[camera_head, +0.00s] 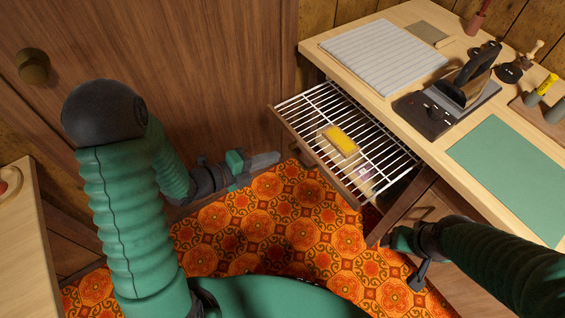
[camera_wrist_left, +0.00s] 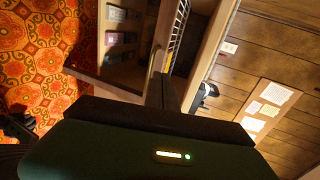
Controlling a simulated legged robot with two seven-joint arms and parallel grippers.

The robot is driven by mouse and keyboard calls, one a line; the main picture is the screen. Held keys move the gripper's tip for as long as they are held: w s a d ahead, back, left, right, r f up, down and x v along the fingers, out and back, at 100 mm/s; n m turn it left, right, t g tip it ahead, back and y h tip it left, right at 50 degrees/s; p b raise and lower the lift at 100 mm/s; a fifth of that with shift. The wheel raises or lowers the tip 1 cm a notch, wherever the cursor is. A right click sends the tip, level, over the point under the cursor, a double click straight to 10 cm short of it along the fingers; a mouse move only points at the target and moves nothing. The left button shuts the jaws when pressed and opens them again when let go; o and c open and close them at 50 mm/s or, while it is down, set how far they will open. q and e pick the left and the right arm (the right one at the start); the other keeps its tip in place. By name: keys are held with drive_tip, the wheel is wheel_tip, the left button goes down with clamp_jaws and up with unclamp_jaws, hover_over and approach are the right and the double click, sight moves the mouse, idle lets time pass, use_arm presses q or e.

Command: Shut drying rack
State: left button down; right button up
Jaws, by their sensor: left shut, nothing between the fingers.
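The drying rack (camera_head: 318,108) is a white wire grid with a wooden front, pulled out from under the worktop in the head view. Part of the grid shows in the left wrist view (camera_wrist_left: 179,36). My left gripper (camera_head: 266,161) is shut and empty, left of the rack's wooden front and apart from it in the head view. My right gripper (camera_head: 412,262) is at the lower right, by the cabinet below the worktop; its finger opening is not clear.
The worktop (camera_head: 390,92) holds a white ribbed board (camera_head: 383,55), a dark tool on a plate (camera_head: 450,100) and a green mat (camera_head: 515,165). Patterned floor (camera_head: 285,215) lies below.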

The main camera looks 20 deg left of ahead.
sight(303, 147)
use_arm(q)
drive_tip(key=b+x, duration=0.2)
drive_tip(key=x, duration=0.6)
drive_tip(key=shift+s+d, duration=0.2)
drive_tip(key=shift+w+d, duration=0.1)
drive_tip(key=shift+w, duration=0.1)
drive_tip(key=shift+w, duration=0.1)
